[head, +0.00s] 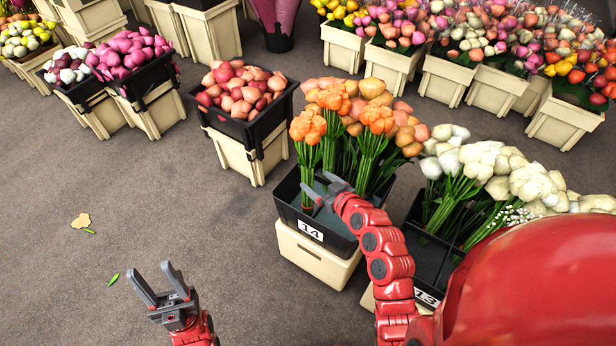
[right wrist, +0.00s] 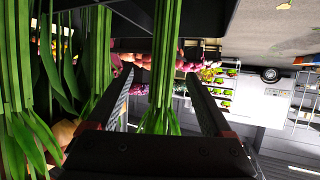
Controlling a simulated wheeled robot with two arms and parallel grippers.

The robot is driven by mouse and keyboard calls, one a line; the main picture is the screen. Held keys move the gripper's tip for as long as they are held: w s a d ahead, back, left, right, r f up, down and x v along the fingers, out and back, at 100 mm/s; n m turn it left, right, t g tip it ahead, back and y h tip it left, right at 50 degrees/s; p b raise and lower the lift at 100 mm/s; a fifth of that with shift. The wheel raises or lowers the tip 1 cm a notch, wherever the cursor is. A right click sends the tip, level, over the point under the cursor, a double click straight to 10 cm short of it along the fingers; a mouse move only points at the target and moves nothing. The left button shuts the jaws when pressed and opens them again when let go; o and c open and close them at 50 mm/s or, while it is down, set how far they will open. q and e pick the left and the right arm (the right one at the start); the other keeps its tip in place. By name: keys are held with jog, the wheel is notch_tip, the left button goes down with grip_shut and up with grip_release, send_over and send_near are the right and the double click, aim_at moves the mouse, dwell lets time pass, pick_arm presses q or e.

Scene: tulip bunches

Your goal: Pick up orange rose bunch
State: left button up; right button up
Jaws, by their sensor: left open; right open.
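Orange rose bunches stand upright in the black bin (head: 340,240) marked 14: one at the front left (head: 308,128) and one to its right (head: 377,117). My right gripper (head: 322,188) is open, low among the stems at the bin's front. In the right wrist view, a bunch of green stems (right wrist: 163,85) shows between the open jaws of my right gripper (right wrist: 158,75), with gaps on both sides. Which bunch these stems belong to is not certain. My left gripper (head: 163,285) is open and empty above the floor at lower left.
White flowers (head: 480,160) stand in bin 13 to the right. A crate of pink-orange roses (head: 250,145) stands to the left. Several flower crates line the back. The grey floor at left is mostly clear.

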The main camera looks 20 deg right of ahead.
aim_at(312, 179)
jog(key=x, duration=0.5)
jog(key=shift+w+a+r, duration=0.15)
jog(key=shift+a, duration=0.15)
grip_shut()
